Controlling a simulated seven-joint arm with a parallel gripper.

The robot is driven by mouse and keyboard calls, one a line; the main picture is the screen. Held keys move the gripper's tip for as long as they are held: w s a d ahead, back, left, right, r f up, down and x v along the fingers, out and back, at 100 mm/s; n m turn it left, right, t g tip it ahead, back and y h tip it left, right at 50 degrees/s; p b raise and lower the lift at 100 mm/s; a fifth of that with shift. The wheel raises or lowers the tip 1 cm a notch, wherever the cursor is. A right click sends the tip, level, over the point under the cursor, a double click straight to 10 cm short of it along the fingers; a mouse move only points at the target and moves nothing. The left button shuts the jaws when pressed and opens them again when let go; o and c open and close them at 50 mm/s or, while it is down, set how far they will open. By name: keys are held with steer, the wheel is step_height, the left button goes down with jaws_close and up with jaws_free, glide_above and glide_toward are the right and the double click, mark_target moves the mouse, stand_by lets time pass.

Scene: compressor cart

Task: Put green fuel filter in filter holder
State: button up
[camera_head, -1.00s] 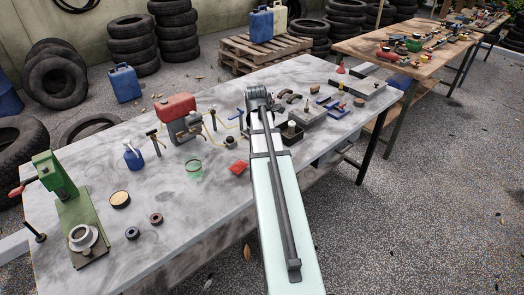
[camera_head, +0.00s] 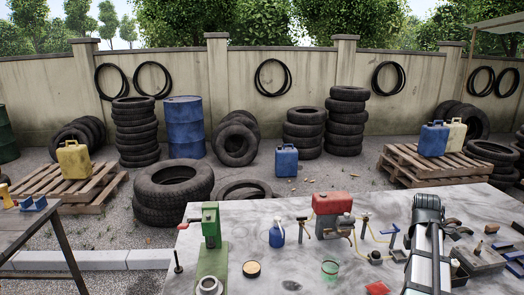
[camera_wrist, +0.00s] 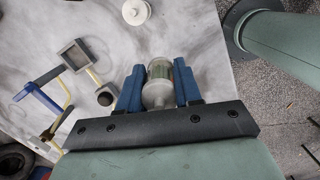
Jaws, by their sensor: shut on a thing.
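In the wrist view, my gripper (camera_wrist: 158,91) is shut on the green fuel filter (camera_wrist: 158,92). The filter is a clear body with green inside and pale ends, and it sits between the blue fingers. A blue bracket (camera_wrist: 38,100) with yellow tubing lies to the left in the wrist view. It may be the filter holder, but I cannot tell for sure. My gripper and the filter are hidden behind my arm in the head view.
A red-topped engine (camera_head: 332,203) stands left of the tubing. A blue can (camera_head: 276,234), a green press (camera_head: 211,228), a green-rimmed cup (camera_head: 330,268) and a red piece (camera_head: 377,288) are on the table. Metal parts (camera_head: 481,259) crowd the right.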

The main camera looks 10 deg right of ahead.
steer(key=m, duration=0.4)
steer(key=a+m, duration=0.1)
steer(key=m, duration=0.2)
steer(key=shift+s+g+y, duration=0.3)
steer(key=shift+s+g, duration=0.1)
steer(key=w+a+r+m, duration=0.1)
steer(key=w+a, duration=0.3)
steer(key=a, duration=0.8)
steer(key=w+a, duration=0.3)
steer(key=a, duration=0.9)
steer(key=w+a+r+m, duration=0.1)
steer(key=w+a, duration=0.3)
steer(key=a, duration=0.8)
step_height(320, 180, up, 6)
steer(key=m, duration=0.6)
glide_above(387, 239)
steer(key=shift+y, duration=0.4)
step_height(387, 239, down, 18)
steer(key=shift+w+a+r, duration=0.1)
steer(key=shift+r, duration=0.05)
